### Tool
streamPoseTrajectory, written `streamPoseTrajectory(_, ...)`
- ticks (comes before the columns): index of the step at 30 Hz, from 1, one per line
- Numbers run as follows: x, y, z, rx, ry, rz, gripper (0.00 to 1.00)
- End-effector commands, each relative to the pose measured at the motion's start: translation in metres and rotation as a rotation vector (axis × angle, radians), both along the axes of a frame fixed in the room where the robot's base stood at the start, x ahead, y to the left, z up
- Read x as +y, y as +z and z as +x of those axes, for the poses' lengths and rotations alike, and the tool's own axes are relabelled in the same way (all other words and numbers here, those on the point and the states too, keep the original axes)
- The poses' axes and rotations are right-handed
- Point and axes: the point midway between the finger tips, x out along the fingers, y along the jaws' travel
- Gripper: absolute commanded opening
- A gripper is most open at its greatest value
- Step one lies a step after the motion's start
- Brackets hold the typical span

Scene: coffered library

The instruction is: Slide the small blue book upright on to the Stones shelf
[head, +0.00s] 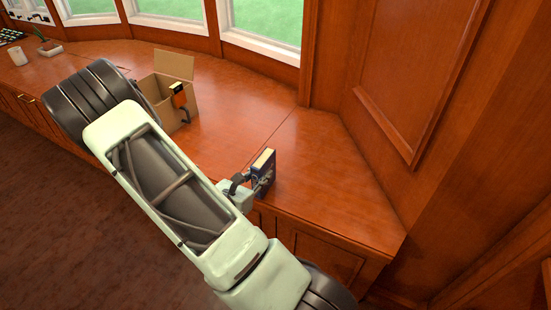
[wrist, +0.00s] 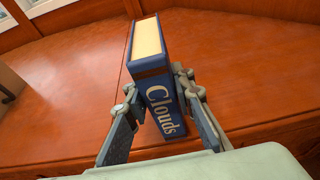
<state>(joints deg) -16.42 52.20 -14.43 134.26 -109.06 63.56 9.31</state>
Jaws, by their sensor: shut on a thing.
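The small blue book (wrist: 152,70) has "Clouds" in pale letters on its spine and cream page edges. It stands roughly upright, slightly tilted in the wrist view, between the two fingers of my gripper (wrist: 157,88). The fingers are shut on its sides. In the head view the book (head: 265,160) is at the front edge of the wooden counter, with my gripper (head: 257,183) at its near side. I cannot tell whether its bottom touches the counter. No shelf marked Stones shows in either view.
An open cardboard box (head: 160,92) stands on the counter (head: 235,95), with an orange and black object (head: 179,98) at its right side. A white mug (head: 17,56) and a potted plant (head: 49,48) are far left. A panelled wall (head: 400,80) rises at right. The counter behind the book is clear.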

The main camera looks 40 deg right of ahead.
Motion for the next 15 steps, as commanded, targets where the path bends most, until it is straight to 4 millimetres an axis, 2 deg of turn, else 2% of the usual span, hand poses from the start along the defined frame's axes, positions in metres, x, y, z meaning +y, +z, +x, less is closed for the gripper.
streamPoseTrajectory(15,0.048,0.001,-0.019,0.0,0.002,-0.001,0.0)
